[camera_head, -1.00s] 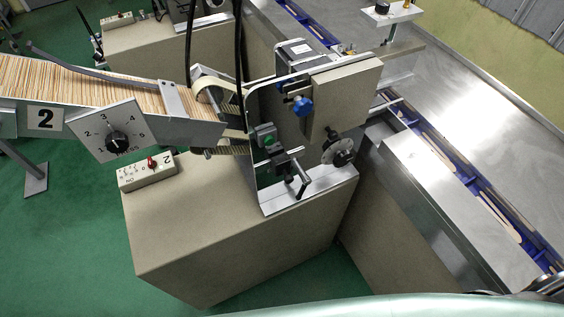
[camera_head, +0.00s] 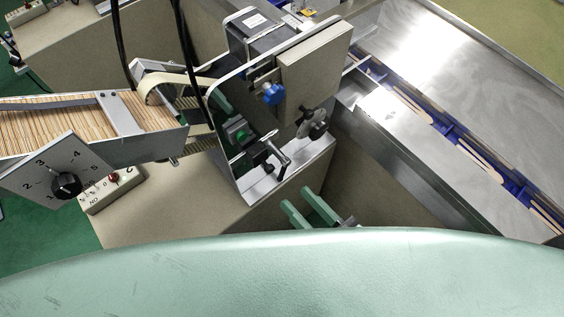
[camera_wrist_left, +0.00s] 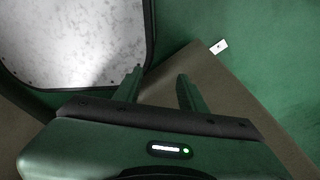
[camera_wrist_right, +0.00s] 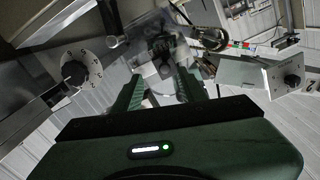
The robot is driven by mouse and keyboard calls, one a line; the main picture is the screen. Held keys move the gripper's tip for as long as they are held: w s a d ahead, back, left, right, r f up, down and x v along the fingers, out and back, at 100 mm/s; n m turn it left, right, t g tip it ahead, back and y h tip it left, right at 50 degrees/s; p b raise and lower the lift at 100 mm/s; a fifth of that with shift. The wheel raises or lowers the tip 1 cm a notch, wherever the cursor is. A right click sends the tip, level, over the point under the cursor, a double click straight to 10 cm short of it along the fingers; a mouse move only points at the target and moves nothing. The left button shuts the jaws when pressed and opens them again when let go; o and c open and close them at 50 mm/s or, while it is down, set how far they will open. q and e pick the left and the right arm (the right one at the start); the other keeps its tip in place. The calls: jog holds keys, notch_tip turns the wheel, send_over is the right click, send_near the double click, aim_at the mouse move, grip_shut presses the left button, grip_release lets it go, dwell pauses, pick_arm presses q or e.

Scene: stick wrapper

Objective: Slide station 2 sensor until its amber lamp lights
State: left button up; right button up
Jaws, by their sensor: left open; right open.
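The station 2 wrapper head fills the middle of the head view. On its plate are a small dark block with a green spot (camera_head: 238,133), probably the sensor, a black clamp lever (camera_head: 272,157) just below it, and a blue knob (camera_head: 271,94) above. No lit amber lamp can be made out. My right gripper (camera_head: 297,198) is open and empty, below and right of the lever, apart from it. In the right wrist view its fingers (camera_wrist_right: 160,78) point at a blurred clear plate and dark parts. My left gripper (camera_wrist_left: 160,75) is open and empty, seen only in its wrist view.
A numbered dial (camera_head: 66,185) and a switch box with a red knob (camera_head: 113,178) stand at the left, beside the stick tray (camera_head: 60,122). A black handwheel (camera_head: 312,123) sits right of the lever. The conveyor (camera_head: 440,122) runs along the right. Black cables hang in front.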

aim_at(272, 171)
jog(key=w+a, duration=0.1)
jog(key=w, duration=0.1)
jog(key=w+a+r+p, duration=0.1)
jog(key=w+a+p, duration=0.1)
jog(key=w+a, duration=0.1)
jog(key=shift+w+a+r, duration=0.1)
jog(key=shift+w+r, duration=0.15)
jog(key=shift+w, duration=0.05)
jog(key=shift+w+a, duration=0.2)
jog(key=shift+w, duration=0.05)
pick_arm(q)
jog(key=shift+s+r, duration=0.2)
jog(key=shift+r, duration=0.35)
jog(key=shift+s+r, duration=0.2)
jog(key=shift+r, duration=0.35)
jog(key=shift+w, duration=0.1)
pick_arm(e)
jog(key=shift+f, duration=0.1)
grip_shut()
